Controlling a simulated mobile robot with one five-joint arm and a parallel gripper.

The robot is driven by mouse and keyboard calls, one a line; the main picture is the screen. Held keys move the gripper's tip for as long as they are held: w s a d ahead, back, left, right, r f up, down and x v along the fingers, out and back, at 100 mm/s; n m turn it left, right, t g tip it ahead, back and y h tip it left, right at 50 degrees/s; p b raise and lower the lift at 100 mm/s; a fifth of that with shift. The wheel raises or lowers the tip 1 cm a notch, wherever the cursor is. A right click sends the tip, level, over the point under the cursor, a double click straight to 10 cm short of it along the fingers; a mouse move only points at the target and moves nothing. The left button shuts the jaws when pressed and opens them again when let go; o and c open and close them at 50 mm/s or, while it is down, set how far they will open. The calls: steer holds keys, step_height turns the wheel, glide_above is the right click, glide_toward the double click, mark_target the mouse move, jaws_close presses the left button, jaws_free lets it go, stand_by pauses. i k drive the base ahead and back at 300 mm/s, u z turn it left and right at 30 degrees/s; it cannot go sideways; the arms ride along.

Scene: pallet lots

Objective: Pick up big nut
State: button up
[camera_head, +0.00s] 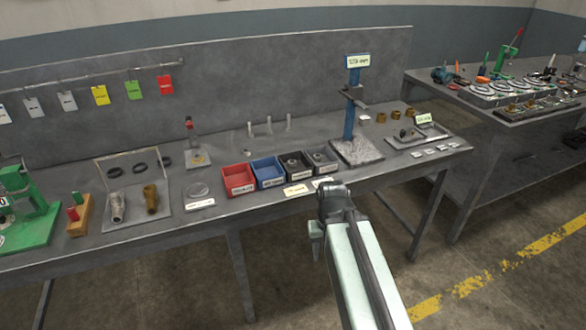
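No label readable here says big nut, so I cannot tell for sure which piece it is. A ring-like metal part (292,162) lies in the black bin (292,176) on the workbench.
A red bin (238,181), a blue bin (268,173) and a grey bin (321,161) flank the black one. A blue-column stand (353,120) rises to their right. Green press (27,210) is at far left.

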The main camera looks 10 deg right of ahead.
mark_target(197, 157)
steer(key=k, duration=1.15)
steer(key=u, duration=0.6)
steer(key=i, duration=1.55)
steer(key=u, duration=1.15)
steer(key=i, duration=0.6)
steer(key=u, duration=0.35)
steer(key=k, duration=0.9)
steer(key=u, duration=0.15)
steer(key=i, duration=0.8)
steer(key=z, duration=0.3)
steer(key=k, duration=0.25)
steer(key=u, duration=0.2)
